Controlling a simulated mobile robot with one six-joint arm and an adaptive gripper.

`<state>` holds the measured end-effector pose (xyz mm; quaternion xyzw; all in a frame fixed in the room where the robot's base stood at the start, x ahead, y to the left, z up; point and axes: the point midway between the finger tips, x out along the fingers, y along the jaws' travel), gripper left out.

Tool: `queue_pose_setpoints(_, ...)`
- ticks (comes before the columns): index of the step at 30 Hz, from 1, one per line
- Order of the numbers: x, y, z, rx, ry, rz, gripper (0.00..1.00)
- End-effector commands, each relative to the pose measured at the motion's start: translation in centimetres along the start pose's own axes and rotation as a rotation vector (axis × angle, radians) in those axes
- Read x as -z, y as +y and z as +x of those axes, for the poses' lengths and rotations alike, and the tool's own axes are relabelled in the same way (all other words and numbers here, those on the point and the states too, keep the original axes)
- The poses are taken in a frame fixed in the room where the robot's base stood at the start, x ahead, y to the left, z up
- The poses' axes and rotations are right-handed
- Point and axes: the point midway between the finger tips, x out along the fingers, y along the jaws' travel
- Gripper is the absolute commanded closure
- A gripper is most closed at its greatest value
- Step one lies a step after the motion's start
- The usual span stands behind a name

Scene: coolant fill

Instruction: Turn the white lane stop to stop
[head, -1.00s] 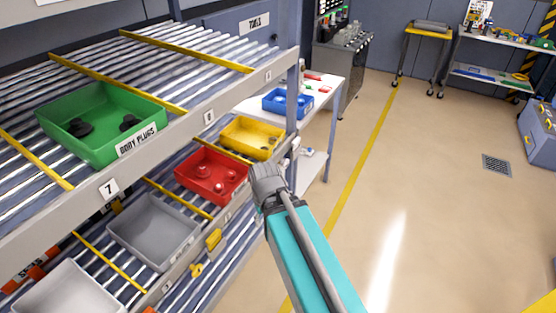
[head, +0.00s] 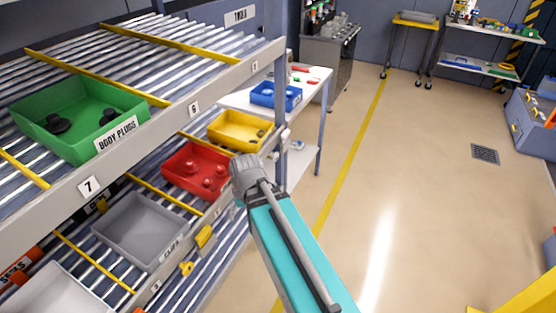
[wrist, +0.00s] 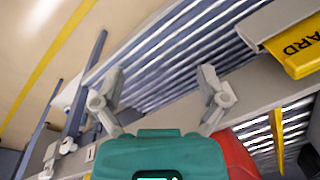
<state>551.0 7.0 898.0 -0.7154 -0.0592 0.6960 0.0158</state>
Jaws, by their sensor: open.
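A small white fitting (head: 285,134), which looks like the white lane stop, is on the rack's edge by the right-hand post, beyond the yellow bin. A white piece (wrist: 67,146) also shows on the rail at lower left in the wrist view; I cannot read which way it is turned. My gripper (wrist: 160,85) is open and empty, its two fingers spread over the lower rack's rollers, apart from the white piece. In the head view my grey wrist stands before the rack edge, right of the red bin, and hides the fingers.
The rack holds a green bin (head: 80,115), a red bin (head: 190,190), a yellow bin (head: 240,143) and a grey bin (head: 140,232). A yellow lane stop (head: 204,237) sits on the lower edge.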

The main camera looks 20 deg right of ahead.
Motion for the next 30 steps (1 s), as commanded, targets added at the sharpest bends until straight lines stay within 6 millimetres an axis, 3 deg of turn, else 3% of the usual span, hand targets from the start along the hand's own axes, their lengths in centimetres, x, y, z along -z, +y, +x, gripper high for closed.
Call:
queue_pose_setpoints(1, 0.7, 0.6, 1.3, 0.035, 0.014, -0.014, 0.07)
queue_pose_setpoints(9, 4.5, 3.6, 4.6, 0.279, 0.183, -0.157, 0.07)
queue_pose_setpoints(17, 8.3, 8.6, 5.8, 0.458, 0.471, -0.291, 0.07)
queue_pose_setpoints(23, 10.7, 13.9, 5.7, 0.516, 0.747, -0.373, 0.07)
queue_pose_setpoints(30, 12.1, 21.9, 4.7, 0.482, 1.104, -0.440, 0.07)
